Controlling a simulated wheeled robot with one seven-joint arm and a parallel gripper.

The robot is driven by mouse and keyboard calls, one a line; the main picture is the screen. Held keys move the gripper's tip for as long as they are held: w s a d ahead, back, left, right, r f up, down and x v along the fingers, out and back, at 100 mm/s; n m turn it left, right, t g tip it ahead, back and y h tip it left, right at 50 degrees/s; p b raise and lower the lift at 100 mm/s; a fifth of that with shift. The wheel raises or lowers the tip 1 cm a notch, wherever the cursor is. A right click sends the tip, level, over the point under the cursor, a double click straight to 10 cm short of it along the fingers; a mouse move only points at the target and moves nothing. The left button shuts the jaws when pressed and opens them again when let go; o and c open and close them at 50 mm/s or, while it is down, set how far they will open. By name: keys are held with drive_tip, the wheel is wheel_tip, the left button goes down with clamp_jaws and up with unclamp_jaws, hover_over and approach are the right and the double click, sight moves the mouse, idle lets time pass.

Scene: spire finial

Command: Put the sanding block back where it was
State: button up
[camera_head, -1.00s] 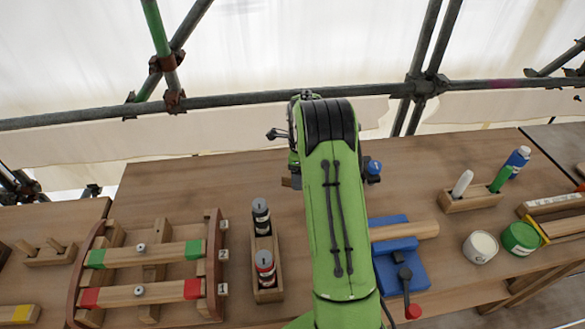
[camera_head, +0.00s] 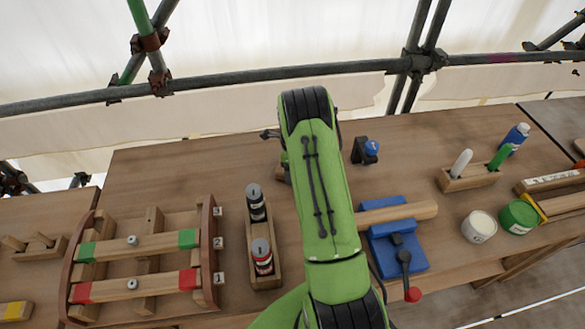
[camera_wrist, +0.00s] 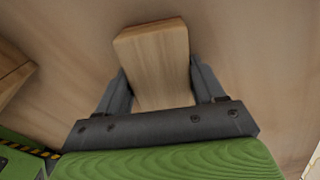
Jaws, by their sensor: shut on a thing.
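In the wrist view, my gripper (camera_wrist: 158,84) is shut on a plain pale wooden block (camera_wrist: 157,52), which I take to be the sanding block. The block stands out past the fingertips, with a dark finger on each side. Brown wooden surface shows behind it; I cannot tell whether the block touches it. In the head view, my green arm reaches over the middle of the workbench (camera_head: 385,130) and hides the gripper and most of what it holds.
A wooden holder with two bottles (camera_head: 262,257) stands left of my arm, beside a wooden frame with green- and red-ended bars (camera_head: 138,284). Right are a blue clamp-like fixture (camera_head: 408,258) with a wooden bar, a blue-knobbed item (camera_head: 366,150), and tins (camera_head: 479,227). Bare bench lies at the back.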

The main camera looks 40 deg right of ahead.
drive_tip(key=shift+f, duration=0.2)
drive_tip(key=o, duration=1)
